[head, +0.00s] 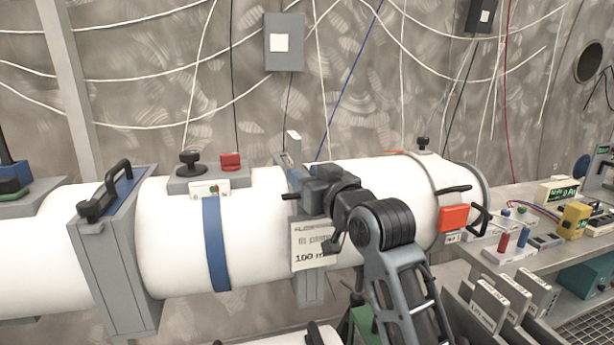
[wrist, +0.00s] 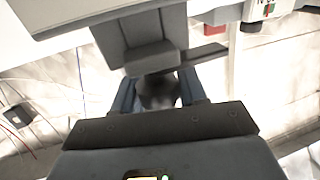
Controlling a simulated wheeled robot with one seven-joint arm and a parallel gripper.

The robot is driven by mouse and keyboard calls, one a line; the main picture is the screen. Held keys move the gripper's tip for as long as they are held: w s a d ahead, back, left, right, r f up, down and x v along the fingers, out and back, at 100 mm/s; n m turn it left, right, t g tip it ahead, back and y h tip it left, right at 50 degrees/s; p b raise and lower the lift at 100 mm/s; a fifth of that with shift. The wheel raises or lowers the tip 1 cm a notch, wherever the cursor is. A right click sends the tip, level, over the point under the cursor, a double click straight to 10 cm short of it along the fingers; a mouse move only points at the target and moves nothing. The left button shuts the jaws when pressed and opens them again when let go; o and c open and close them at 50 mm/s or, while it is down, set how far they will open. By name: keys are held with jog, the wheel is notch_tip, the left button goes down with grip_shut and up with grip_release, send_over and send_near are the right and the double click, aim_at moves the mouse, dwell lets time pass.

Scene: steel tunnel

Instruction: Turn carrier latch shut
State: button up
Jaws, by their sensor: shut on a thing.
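A grey carrier (head: 309,287) with a paper label reading "100 mm" (head: 313,248) stands across the white tube (head: 265,240). My gripper (head: 304,198) is at the carrier's upper part and hides much of it in the head view. In the wrist view my gripper (wrist: 158,98) is shut on a dark rounded knob, which looks like the carrier latch (wrist: 158,88). A grey block (wrist: 150,55) stands just beyond the knob, with a dark flat bar (wrist: 205,54) sticking out to the right. The latch's exact angle cannot be told.
A black knob (head: 190,158) and a red block (head: 231,161) sit on the tube left of my gripper. A grey flange with a black handle (head: 103,190) is further left. An orange-red box (head: 453,217) is right of my arm. A cluttered bench (head: 510,200) stands at the right.

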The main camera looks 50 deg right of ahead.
jog(key=shift+h, duration=0.3)
jog(key=m+g+h+b, duration=0.2)
jog(key=m+g+h, duration=0.1)
jog(key=m+g+h+b, duration=0.2)
jog(key=m+g+h, duration=0.1)
jog(key=s+d+m+g+h+b, duration=0.1)
jog(key=m+g+h+b, duration=0.2)
jog(key=g, duration=0.1)
jog(key=shift+f+m+h, duration=0.25)
jog(key=shift+m+h, duration=0.05)
jog(key=m+g+b, duration=0.1)
jog(key=g, duration=0.1)
jog(key=m+g+h+b, duration=0.1)
jog(key=m+g+b, duration=0.1)
jog(key=g, duration=0.1)
jog(key=shift+s+g+b, duration=0.25)
jog(key=shift+g+b, duration=0.05)
jog(key=shift+s+r+m+g+b, duration=0.1)
jog(key=shift+s+m+g+b, duration=0.15)
jog(key=shift+m+g+b, duration=0.85)
jog(key=shift+s+r+m+g+b, duration=0.1)
jog(key=shift+s+m+g+b, duration=0.15)
jog(key=shift+m+g, duration=1.55)
jog(key=shift+d+n+g+y, duration=0.1)
jog(key=shift+n+g+y, duration=0.25)
jog(key=shift+g, duration=0.25)
jog(key=o, duration=1)
